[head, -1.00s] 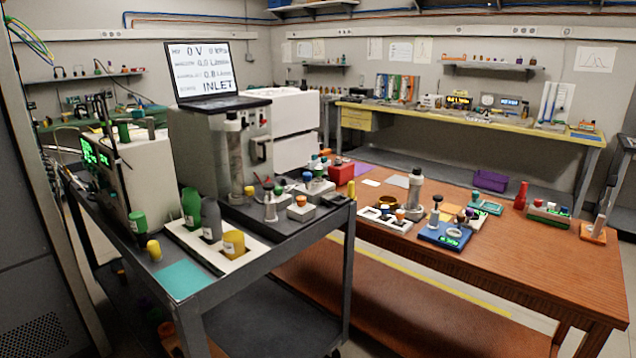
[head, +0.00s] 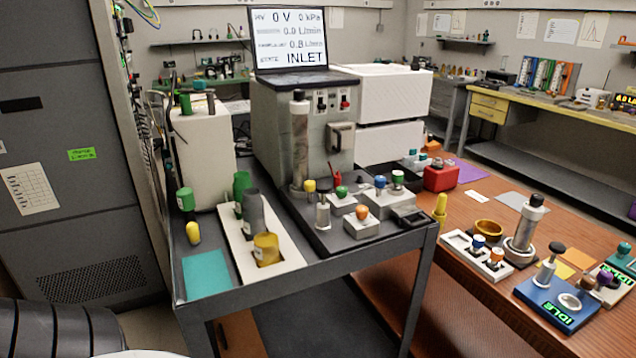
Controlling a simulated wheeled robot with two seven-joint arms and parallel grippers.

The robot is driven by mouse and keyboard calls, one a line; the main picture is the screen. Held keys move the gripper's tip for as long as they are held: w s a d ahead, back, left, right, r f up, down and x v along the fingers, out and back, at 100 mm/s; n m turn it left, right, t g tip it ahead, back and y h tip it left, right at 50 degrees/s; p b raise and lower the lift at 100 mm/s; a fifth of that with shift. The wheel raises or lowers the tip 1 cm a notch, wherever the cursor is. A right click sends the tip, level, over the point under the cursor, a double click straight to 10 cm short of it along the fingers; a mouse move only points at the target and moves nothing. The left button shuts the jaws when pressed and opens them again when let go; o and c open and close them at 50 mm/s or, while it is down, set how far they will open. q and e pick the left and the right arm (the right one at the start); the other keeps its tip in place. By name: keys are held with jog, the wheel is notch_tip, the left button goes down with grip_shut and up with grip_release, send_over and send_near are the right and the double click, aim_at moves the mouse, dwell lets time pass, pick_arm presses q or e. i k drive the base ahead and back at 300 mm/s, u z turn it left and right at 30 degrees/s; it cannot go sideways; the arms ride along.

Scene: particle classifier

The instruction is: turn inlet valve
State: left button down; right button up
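The classifier unit (head: 270,135), a grey box with an upright clear column (head: 299,140), stands on a dark cart. A laptop screen (head: 290,42) on top reads INLET, 0 V and 0.0 L/min. In front of the unit are small valve-like blocks with coloured knobs: green (head: 341,191), orange (head: 362,212), blue (head: 380,182) and another green one (head: 398,174). I cannot tell which one is the inlet valve, as no label is readable. Neither of my grippers is in view.
The cart's near edge (head: 330,262) faces me. A white tray (head: 283,272) with bottles and a teal pad (head: 206,274) lie on its left. A wooden table (head: 480,212) with instruments stands right. A grey cabinet (head: 60,130) is at far left.

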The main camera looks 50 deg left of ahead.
aim_at(341, 191)
jog(key=u, duration=2.15)
